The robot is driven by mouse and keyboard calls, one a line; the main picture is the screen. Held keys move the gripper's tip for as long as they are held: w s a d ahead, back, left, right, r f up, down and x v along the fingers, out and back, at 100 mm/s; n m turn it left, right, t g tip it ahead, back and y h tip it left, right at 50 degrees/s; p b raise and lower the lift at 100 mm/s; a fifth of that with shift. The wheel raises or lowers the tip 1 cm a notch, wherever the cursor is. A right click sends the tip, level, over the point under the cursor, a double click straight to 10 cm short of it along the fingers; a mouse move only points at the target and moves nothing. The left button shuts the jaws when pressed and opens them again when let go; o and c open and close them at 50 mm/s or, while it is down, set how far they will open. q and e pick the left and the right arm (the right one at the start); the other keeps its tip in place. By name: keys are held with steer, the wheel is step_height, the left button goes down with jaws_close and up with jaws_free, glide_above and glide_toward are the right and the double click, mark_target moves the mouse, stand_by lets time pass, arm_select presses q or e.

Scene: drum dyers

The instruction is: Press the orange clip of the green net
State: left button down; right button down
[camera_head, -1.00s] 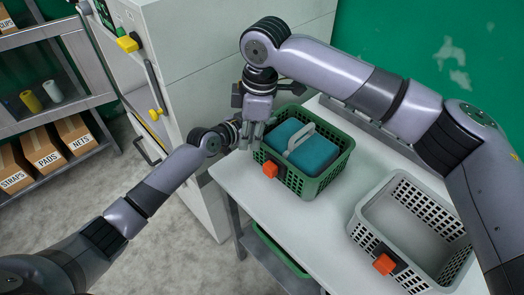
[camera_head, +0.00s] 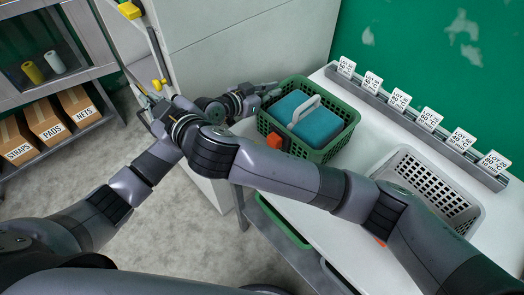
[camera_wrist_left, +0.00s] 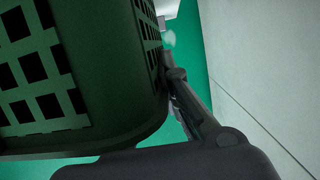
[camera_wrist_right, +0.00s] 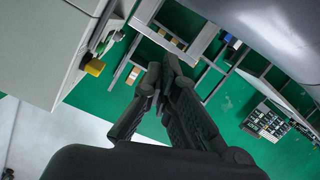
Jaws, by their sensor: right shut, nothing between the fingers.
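The green basket-like net (camera_head: 318,153) stands on the white table with a blue block with a pale handle (camera_head: 300,120) in it. Its orange clip (camera_head: 275,141) is on the side facing me, just above my arm. My left gripper (camera_head: 268,90) is at the basket's left back corner. In the left wrist view the green basket (camera_wrist_left: 75,135) is very close, with a dark finger beside its wall; whether the jaws are open is unclear. My right gripper (camera_head: 152,112) is further left, away from the basket; in the right wrist view its fingers (camera_wrist_right: 160,72) are together and empty.
A grey basket (camera_head: 395,160) stands on the table at right, partly behind my right arm. Numbered cards line a rail (camera_head: 405,108) along the back. A large pale machine (camera_head: 235,40) stands left of the table. Shelves hold boxes (camera_head: 45,122). My arms cross in front.

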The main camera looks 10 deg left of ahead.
steer(key=w+d+f+t+h, duration=0.1)
steer(key=w+d+t+h, duration=0.2)
steer(key=d+t, duration=0.35)
steer(key=w+d+f+t+h, duration=0.1)
steer(key=w+d+t+h, duration=0.2)
steer(key=d, duration=0.7)
steer(key=s+d+f+n+h, duration=0.1)
steer(key=s+d+f+n, duration=0.1)
steer(key=s+f, duration=0.5)
steer(key=s+d+f+n+h, duration=0.2)
steer(key=s+f, duration=0.6)
steer(key=shift+s+d+n+h, duration=0.25)
steer(key=shift+d+n+h, duration=0.05)
steer(key=shift+d, duration=0.1)
steer(key=shift+w+f, duration=0.1)
steer(key=shift+w, duration=0.05)
